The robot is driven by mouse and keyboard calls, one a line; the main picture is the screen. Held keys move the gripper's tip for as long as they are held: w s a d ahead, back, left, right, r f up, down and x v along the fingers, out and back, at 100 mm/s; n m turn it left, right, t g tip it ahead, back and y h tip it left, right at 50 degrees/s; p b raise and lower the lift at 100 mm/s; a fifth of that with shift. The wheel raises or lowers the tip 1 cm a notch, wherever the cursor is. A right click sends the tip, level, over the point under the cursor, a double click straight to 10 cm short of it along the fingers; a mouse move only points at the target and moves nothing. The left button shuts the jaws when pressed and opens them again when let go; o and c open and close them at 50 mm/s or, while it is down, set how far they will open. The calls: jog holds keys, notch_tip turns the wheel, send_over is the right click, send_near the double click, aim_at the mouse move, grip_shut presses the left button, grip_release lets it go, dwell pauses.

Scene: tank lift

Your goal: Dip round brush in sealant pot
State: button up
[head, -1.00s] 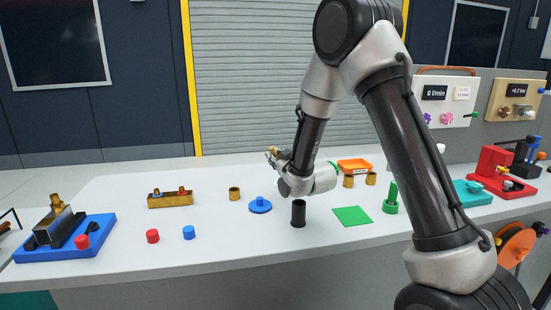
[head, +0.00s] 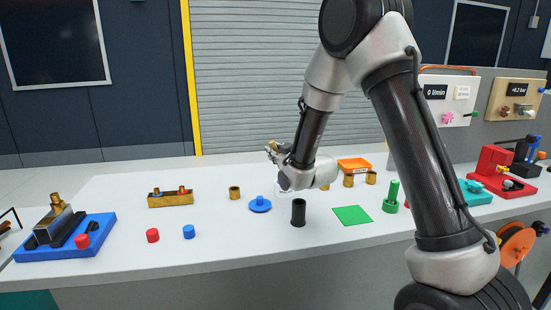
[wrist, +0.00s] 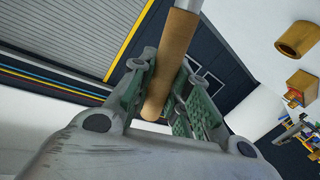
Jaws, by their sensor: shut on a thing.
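My gripper (wrist: 165,95) is shut on a brown cylindrical handle (wrist: 170,60) with a grey metal shaft at its upper end, in the wrist view. I take it to be the round brush; its bristles are not visible. In the head view my gripper (head: 275,152) is above the back part of the bench, pointing left and away. A black upright cylinder (head: 298,213) stands on the bench nearer than the gripper. Several small brass cups stand there too, one of them a brass cup (head: 234,193) left of the arm. I cannot tell which vessel is the sealant pot.
A blue flanged piece (head: 260,204), a green square (head: 353,215), a green peg on a base (head: 392,199) and an orange tray (head: 354,164) are on the bench. A brass block (head: 170,199) and a blue fixture (head: 62,243) stand left.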

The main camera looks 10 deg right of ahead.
jog(key=shift+r, duration=2.5)
